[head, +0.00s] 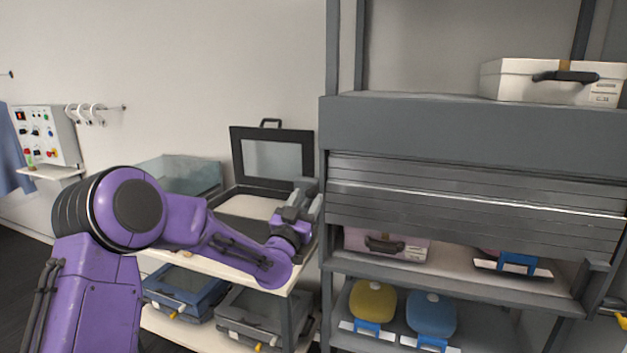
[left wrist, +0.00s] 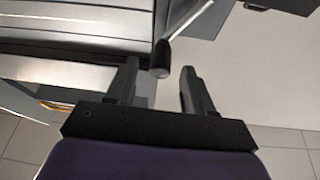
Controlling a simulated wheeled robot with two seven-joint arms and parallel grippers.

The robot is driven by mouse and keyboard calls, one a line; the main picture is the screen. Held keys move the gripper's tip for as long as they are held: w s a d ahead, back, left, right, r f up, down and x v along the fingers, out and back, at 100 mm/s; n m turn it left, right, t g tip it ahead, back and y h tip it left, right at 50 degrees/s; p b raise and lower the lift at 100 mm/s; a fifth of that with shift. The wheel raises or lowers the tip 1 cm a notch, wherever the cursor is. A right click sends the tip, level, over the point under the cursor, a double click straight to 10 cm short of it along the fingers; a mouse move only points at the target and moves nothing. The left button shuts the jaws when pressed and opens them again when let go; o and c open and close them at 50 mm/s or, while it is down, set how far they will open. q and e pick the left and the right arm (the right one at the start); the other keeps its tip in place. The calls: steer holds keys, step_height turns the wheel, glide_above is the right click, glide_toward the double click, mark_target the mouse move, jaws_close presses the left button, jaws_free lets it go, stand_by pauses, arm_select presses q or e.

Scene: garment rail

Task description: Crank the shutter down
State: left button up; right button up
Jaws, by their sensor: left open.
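The grey slatted shutter (head: 475,205) is partly lowered in the rack in the head view. Below its lower edge there is an open gap above a shelf. The shutter's slats also show at upper left in the left wrist view (left wrist: 75,25). My left gripper (head: 306,196) is at the rack's left side. It is open, with its fingers (left wrist: 160,84) apart. The crank handle, a metal rod with a dark knob (left wrist: 160,60), reaches down to between the fingertips in the left wrist view. I cannot tell whether the knob touches a finger. The crank is not distinguishable in the head view.
A pink case (head: 385,244) sits on the shelf below the shutter. A white case (head: 553,82) stands on top of the rack. Left of the rack, a cart (head: 190,262) holds an open dark case (head: 272,160) and bins. A control panel (head: 45,135) hangs on the left wall.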

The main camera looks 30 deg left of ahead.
mark_target(314, 186)
arm_select(q)
steer(key=p+x, duration=0.1)
steer(key=x, duration=0.4)
steer(key=shift+w+p, duration=0.25)
steer(key=shift+p, duration=0.1)
arm_select(e)
step_height(314, 186, up, 3)
steer(key=shift+f, duration=0.2)
arm_select(q)
jaws_close()
steer(key=shift+a, duration=0.1)
arm_select(e)
steer(key=shift+f, duration=0.1)
